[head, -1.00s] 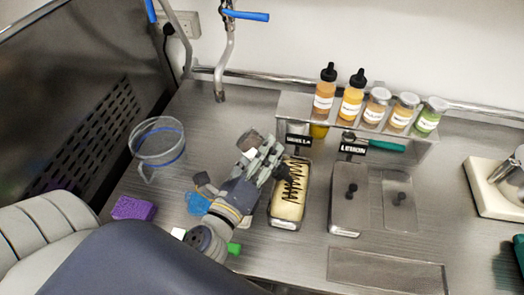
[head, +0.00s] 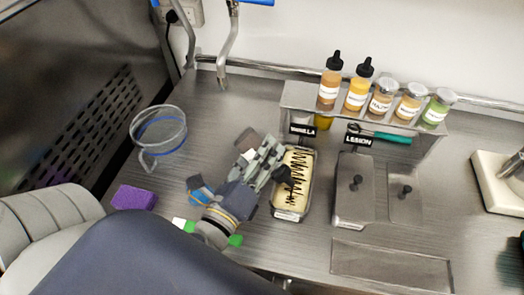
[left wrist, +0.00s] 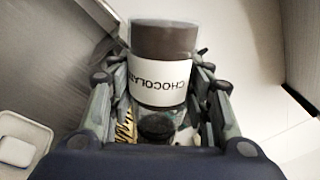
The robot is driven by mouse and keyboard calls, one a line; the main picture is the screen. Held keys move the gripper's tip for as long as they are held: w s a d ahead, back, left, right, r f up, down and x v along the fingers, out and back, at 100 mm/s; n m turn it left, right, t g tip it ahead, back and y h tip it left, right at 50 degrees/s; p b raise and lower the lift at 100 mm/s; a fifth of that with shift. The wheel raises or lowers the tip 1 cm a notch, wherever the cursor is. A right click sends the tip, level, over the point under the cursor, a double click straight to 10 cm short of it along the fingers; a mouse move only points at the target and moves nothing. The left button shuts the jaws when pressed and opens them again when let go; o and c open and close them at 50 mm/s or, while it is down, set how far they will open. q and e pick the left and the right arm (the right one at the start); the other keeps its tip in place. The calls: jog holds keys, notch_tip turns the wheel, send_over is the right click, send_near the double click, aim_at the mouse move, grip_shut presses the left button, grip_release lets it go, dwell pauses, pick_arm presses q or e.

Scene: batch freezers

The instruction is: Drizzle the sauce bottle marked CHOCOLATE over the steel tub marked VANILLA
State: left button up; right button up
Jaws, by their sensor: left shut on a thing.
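The steel tub marked VANILLA (head: 289,215) stands on the counter, filled with pale yellow ice cream. Dark zigzag lines of sauce run along its top. My left gripper (head: 268,160) is at the tub's left side, shut on the CHOCOLATE sauce bottle (left wrist: 165,42). In the left wrist view the brown bottle has a white label reading upside down, and its black cap (left wrist: 157,128) points toward the lower edge. Part of the striped yellow surface shows beside the cap. In the head view the bottle is mostly hidden by the gripper. My right gripper is not in view.
Behind is a steel shelf (head: 296,97) with several sauce bottles and jars. Counter between jug and shelf is clear.

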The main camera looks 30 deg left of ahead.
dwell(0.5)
pick_arm(q)
jog(key=shift+n+b, duration=0.4)
jog(key=shift+n, duration=1.6)
jog(key=shift+r, duration=0.1)
jog(key=r+n+p, duration=0.1)
jog(key=n, duration=0.2)
jog(key=shift+r, duration=0.4)
jog(key=shift+r+n+p, duration=0.3)
jog(key=shift+n+p, duration=0.2)
jog(key=shift+n, duration=0.3)
